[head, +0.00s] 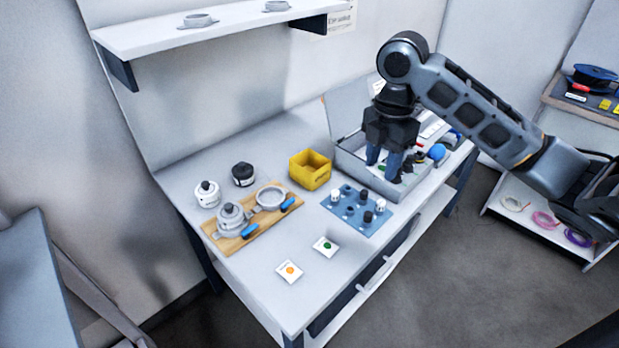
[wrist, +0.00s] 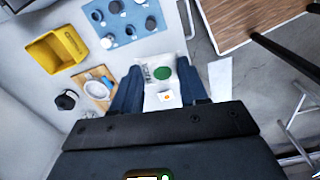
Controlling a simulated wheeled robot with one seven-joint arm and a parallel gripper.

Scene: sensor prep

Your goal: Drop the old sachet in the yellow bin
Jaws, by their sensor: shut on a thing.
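In the head view the fingers mostly hide this sachet. The yellow bin (head: 311,170) stands on the table just left of the case, open at the top; it also shows in the wrist view (wrist: 55,50). I cannot see into its bottom. The held sachet is apart from the bin.
Two other sachets, green-dotted (head: 325,247) and orange-dotted (head: 289,271), lie near the table's front. A blue mat (head: 343,222) with small parts lies before the bin. A wooden board (head: 222,246) with a metal housing and ring is at left. A shelf (head: 215,30) hangs above.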

